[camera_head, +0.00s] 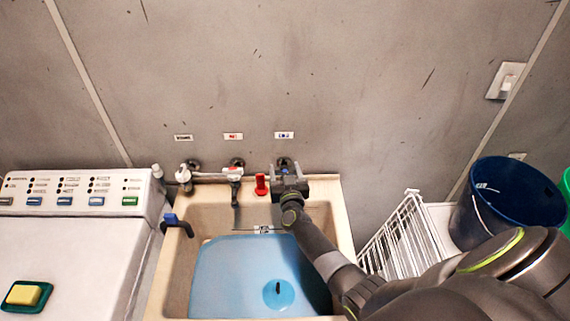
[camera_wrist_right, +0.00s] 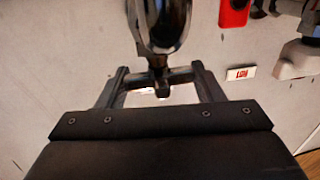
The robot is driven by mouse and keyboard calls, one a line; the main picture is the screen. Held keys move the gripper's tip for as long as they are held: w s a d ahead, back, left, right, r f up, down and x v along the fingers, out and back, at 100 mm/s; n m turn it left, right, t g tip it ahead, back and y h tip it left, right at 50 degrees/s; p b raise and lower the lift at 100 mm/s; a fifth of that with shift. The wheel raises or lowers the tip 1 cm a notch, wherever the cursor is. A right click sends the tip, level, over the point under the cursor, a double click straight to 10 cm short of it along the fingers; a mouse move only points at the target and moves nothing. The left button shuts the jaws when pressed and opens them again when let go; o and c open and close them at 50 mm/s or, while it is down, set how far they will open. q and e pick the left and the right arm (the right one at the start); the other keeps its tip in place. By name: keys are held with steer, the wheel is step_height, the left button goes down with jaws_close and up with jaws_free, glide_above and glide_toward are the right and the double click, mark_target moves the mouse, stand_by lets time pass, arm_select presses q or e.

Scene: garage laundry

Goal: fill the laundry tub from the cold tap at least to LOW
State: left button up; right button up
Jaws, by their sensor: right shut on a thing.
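A dark drain or plug (camera_head: 278,288) shows through the water. A small white mark (camera_head: 265,229) is on the back inner wall, too small to read. The spout (camera_head: 236,186) points down over the tub. My right gripper (camera_head: 287,184) is at the cold tap, below the blue label (camera_head: 284,135). In the right wrist view the gripper (camera_wrist_right: 158,82) is shut on the tap's dark cross handle (camera_wrist_right: 180,75). My left gripper is out of view.
A red upright item (camera_head: 261,185) stands on the back ledge beside my right gripper. A blue-handled fitting (camera_head: 176,221) is on the left rim. A washing machine (camera_head: 80,240) stands left. A white rack (camera_head: 405,240) and blue bucket (camera_head: 510,200) stand right.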

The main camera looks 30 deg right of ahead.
steer(key=shift+m+g+h, duration=0.4)
steer(key=shift+m+h, duration=0.3)
steer(key=shift+h, duration=0.3)
steer(key=shift+f+h, duration=0.1)
steer(key=shift+h, duration=0.2)
steer(key=o, duration=1)
steer(key=shift+c, duration=0.2)
